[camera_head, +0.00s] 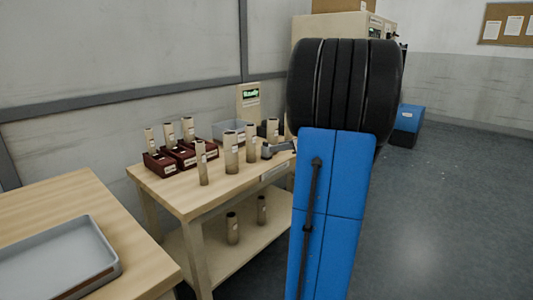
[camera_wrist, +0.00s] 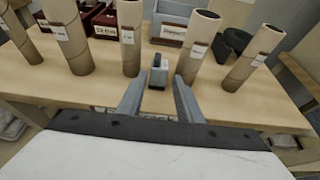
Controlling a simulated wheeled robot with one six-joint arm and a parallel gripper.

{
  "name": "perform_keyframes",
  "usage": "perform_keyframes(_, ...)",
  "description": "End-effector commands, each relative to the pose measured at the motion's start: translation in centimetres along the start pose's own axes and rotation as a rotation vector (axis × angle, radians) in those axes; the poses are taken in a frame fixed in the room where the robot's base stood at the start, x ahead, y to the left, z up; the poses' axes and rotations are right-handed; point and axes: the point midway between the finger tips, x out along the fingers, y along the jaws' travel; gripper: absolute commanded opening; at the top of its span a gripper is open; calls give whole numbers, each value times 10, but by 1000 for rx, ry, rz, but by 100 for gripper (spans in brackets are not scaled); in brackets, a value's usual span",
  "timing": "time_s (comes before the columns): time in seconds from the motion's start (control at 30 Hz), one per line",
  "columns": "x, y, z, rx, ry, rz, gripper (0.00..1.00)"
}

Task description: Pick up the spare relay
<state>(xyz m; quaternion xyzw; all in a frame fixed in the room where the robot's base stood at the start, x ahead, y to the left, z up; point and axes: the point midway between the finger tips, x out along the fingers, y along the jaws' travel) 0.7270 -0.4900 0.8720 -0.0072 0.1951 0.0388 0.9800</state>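My gripper (camera_wrist: 159,80) is open, with one finger to the left of the block and one to the right. The block is around the level of the fingertips, with a gap on both sides. I cannot read any label on the block.
Upright cardboard rolls stand close by, one left (camera_wrist: 130,38) and one right (camera_wrist: 199,45) of the fingers. Dark red holders (camera_head: 160,162) and a grey bin (camera_head: 229,130) sit behind. Two rolls stand on the lower shelf (camera_head: 240,247). A grey tray (camera_head: 110,268) lies on another table.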

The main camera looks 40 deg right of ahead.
Motion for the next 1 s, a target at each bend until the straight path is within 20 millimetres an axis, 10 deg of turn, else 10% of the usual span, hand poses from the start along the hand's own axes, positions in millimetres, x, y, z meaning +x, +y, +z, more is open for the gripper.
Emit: perform_keyframes(1.0,77,2,1,-1,0,-1,33)
